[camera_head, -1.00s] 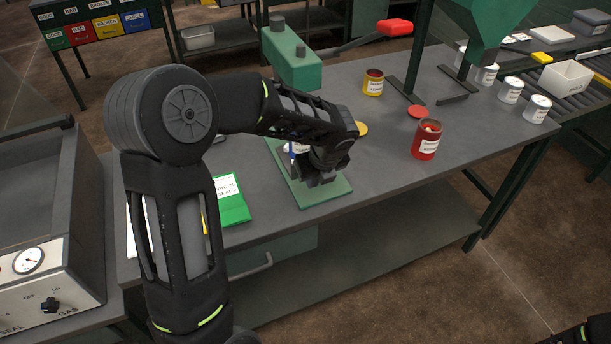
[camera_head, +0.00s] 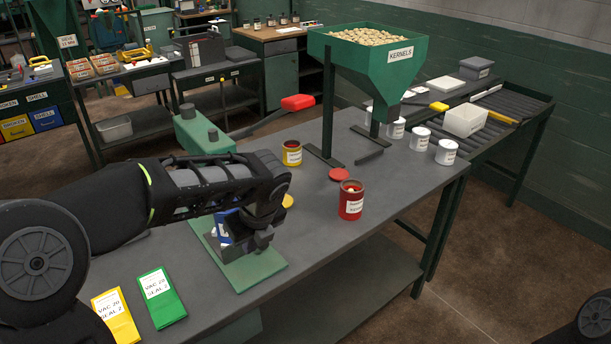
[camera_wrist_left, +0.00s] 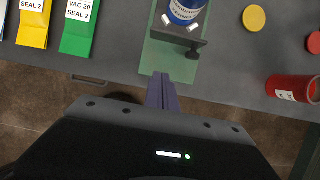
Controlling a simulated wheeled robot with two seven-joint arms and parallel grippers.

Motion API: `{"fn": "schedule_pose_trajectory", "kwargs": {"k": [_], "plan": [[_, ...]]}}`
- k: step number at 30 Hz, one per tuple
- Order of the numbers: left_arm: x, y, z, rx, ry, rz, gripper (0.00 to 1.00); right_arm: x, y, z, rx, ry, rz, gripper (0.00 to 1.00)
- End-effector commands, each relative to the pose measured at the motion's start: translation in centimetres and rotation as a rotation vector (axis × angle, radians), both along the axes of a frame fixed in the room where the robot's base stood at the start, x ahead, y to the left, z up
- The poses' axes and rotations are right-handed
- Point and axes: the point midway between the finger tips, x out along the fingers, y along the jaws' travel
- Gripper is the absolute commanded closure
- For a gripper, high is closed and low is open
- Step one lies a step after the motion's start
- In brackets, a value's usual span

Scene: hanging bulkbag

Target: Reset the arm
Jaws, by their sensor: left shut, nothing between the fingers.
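My left arm reaches in from the left in the head view. My left gripper (camera_wrist_left: 163,92) shows in the left wrist view with its fingers shut together and nothing between them. It is over the front edge of a green press base (camera_wrist_left: 170,62). A blue can (camera_wrist_left: 184,10) with a white label stands on that base, just beyond the fingertips and apart from them. In the head view the forearm and wrist partly hide the blue can (camera_head: 224,226). My right gripper is not in view; a dark piece of my right arm shows at the lower right.
A red can (camera_head: 351,200), a red lid (camera_head: 339,174) and a yellow can (camera_head: 292,153) stand on the grey table (camera_head: 310,240). Green (camera_head: 161,297) and yellow (camera_head: 116,318) pouches lie at the front left. A green kernel hopper (camera_head: 385,62) rises behind. White cans stand at right.

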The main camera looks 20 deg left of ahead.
Motion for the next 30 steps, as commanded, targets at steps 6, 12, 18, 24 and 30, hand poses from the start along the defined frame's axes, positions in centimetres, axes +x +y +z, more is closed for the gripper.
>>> {"fn": "schedule_pose_trajectory", "kwargs": {"k": [6,12,18,24,30], "plan": [[0.4,-0.2,0.0,-0.023,-0.035,0.059,1.0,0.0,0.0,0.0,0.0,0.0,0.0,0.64],[3.2,-4.9,-1.3,-0.307,-0.236,0.35,1.0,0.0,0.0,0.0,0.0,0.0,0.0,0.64],[2.6,-15.6,-11.8,-0.851,-0.201,1.052,1.0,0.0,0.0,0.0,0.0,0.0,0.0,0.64],[-5.5,-20.6,-25.2,-1.006,-0.011,1.954,1.0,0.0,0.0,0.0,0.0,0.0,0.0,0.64],[-16.2,-21.1,-32.9,-0.785,0.063,2.308,1.0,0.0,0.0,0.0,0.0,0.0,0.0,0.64]]}}
